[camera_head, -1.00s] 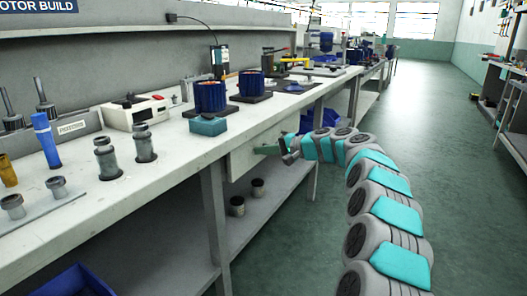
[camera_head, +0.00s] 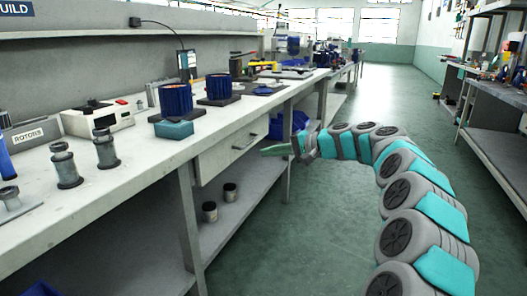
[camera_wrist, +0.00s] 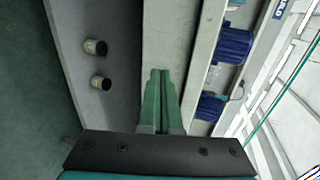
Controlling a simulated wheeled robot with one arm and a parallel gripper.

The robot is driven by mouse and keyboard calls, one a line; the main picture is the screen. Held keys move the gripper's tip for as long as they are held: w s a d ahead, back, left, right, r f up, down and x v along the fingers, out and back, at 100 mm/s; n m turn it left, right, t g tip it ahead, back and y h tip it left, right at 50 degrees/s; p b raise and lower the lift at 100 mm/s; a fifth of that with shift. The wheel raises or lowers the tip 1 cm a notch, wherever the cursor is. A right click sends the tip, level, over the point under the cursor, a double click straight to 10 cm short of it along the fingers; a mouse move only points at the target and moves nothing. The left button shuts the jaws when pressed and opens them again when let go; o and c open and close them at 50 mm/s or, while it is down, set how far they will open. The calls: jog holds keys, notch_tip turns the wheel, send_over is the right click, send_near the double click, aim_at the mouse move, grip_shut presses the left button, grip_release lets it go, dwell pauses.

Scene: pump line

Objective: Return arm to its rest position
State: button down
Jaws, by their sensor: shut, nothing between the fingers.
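My gripper (camera_head: 274,150) is at the end of my arm, in front of the workbench (camera_head: 128,192), near the bench's drawer (camera_head: 226,150). In the wrist view my gripper (camera_wrist: 160,76) shows two green fingers lying side by side and closed together. Nothing is held between them. My arm curves from the lower right of the head view up and over to the left, in the aisle beside the bench.
Blue motor stators (camera_head: 175,99) and a teal block (camera_head: 174,129) stand on the bench top. Two small dark cups (camera_head: 210,212) sit on the lower shelf. Another bench (camera_head: 500,140) is at the right. The green aisle floor (camera_head: 335,215) between is clear.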

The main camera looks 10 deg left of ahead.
jog(key=s+f+n+g+h+p, duration=0.2)
jog(key=s+n+g+h, duration=0.25)
jog(key=s, duration=2.05)
jog(key=s+d+f+h, duration=0.3)
jog(key=s+d, duration=0.4)
jog(key=s, duration=0.3)
jog(key=s+d+f+g+h, duration=0.1)
jog(key=s+d+f+h, duration=0.2)
jog(key=s+d+f, duration=0.2)
jog(key=s+d+f+h+p, duration=0.1)
jog(key=s+d+f+h, duration=0.2)
jog(key=s+d, duration=0.6)
jog(key=s+f+m, duration=0.1)
jog(key=s+f, duration=0.1)
jog(key=s, duration=0.3)
jog(key=shift+s+g, duration=0.3)
jog(key=shift+g, duration=0.05)
